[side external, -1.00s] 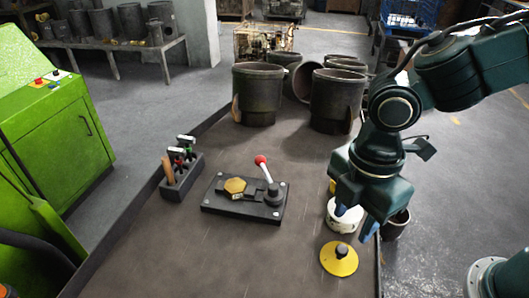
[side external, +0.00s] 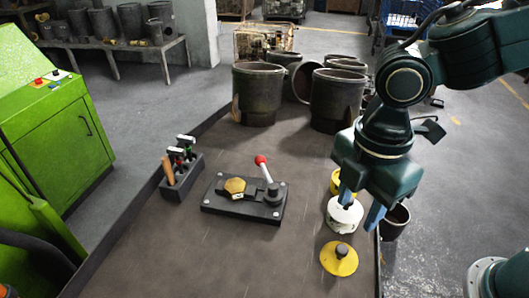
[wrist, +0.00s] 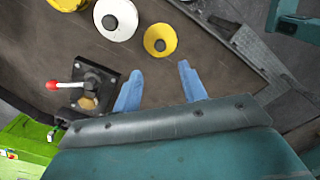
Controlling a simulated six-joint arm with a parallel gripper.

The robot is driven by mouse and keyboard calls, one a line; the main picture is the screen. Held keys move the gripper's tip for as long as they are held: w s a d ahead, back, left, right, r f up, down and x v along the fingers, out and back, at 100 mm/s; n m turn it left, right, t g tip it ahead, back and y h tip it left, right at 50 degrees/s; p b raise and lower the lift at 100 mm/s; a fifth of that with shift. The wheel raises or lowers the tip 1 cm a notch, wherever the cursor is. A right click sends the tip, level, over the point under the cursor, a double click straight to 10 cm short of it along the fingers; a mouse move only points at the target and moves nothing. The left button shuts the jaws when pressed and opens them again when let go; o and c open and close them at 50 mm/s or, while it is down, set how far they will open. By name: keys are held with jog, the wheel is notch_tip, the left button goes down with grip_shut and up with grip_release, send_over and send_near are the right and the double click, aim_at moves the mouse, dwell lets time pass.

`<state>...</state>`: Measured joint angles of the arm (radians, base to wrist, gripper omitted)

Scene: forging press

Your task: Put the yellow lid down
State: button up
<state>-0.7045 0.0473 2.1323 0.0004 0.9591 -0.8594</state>
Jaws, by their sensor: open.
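The yellow lid (side external: 330,262), a round disc with a dark knob, lies flat on the dark table near its right edge. It also shows in the wrist view (wrist: 150,48), beyond my fingertips and apart from them. My gripper (side external: 360,207) is open, with blue fingers pointing down, above the table. In the wrist view the space between its fingertips (wrist: 159,78) is empty.
A clamp with a red-knobbed lever (side external: 262,161) holds a brass piece (side external: 235,185) mid-table. A tool rack (side external: 180,180) is left; large dark pots (side external: 337,100) stand behind. Front table is clear.

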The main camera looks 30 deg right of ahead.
jog(key=s+d+r+m+t, duration=0.2)
jog(key=d+m, duration=0.4)
jog(key=d, duration=0.1)
jog(key=s+d+r+m+t, duration=0.1)
jog(key=s+d+r+m, duration=0.1)
jog(key=d+m, duration=0.4)
jog(key=s+d+r+m+t, duration=0.2)
jog(key=d+r+m, duration=0.1)
jog(key=d+m, duration=0.3)
jog(key=shift+s+d+r+t, duration=0.25)
jog(key=shift+d+t, duration=0.05)
jog(key=shift+d, duration=0.55)
